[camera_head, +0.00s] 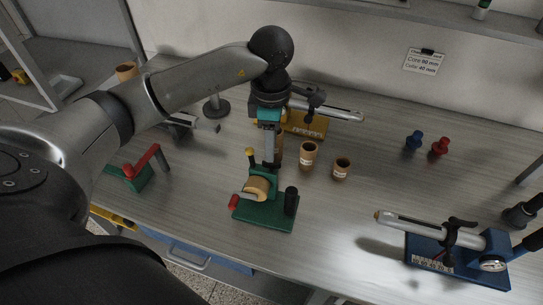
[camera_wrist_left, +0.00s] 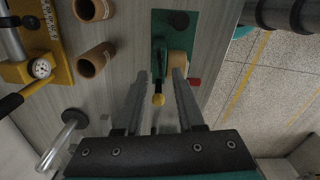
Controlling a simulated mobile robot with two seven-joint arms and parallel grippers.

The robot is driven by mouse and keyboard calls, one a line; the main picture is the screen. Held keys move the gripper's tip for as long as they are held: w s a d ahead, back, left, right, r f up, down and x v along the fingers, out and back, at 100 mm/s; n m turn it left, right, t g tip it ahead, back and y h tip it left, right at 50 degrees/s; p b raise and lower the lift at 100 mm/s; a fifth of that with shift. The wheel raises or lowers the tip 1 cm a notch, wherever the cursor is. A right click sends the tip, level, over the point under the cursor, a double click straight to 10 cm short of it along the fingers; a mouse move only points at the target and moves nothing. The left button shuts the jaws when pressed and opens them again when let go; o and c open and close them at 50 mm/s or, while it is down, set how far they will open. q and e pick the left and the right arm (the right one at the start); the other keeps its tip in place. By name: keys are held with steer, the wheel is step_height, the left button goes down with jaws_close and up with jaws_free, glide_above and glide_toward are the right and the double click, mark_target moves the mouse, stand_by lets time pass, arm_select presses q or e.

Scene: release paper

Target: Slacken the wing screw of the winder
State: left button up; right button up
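The winder has a green base (camera_head: 262,217), a tan roll (camera_head: 257,187), a red-ended crank (camera_head: 235,201) and a black post (camera_head: 291,201). A yellow-tipped part (camera_head: 250,153) stands up at its back left; I cannot make out a wing shape, so I cannot tell whether it is the wing screw. My left gripper (camera_head: 270,164) points down just above the winder's back side. In the left wrist view its fingers (camera_wrist_left: 160,82) are apart, with the yellow tip (camera_wrist_left: 158,99) showing between them and no contact visible. My right gripper is not in view.
Tan cups (camera_head: 308,156) (camera_head: 342,168) stand right of the winder. A yellow device (camera_head: 303,124) lies behind, a blue gauge device (camera_head: 455,262) at front right. A green block with a red lever (camera_head: 148,163) is left. Blue (camera_head: 413,141) and red (camera_head: 439,147) pieces stand at the back right.

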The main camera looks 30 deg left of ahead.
mark_target(272, 165)
arm_select(q)
steer(key=shift+f, duration=2.3)
jaws_close()
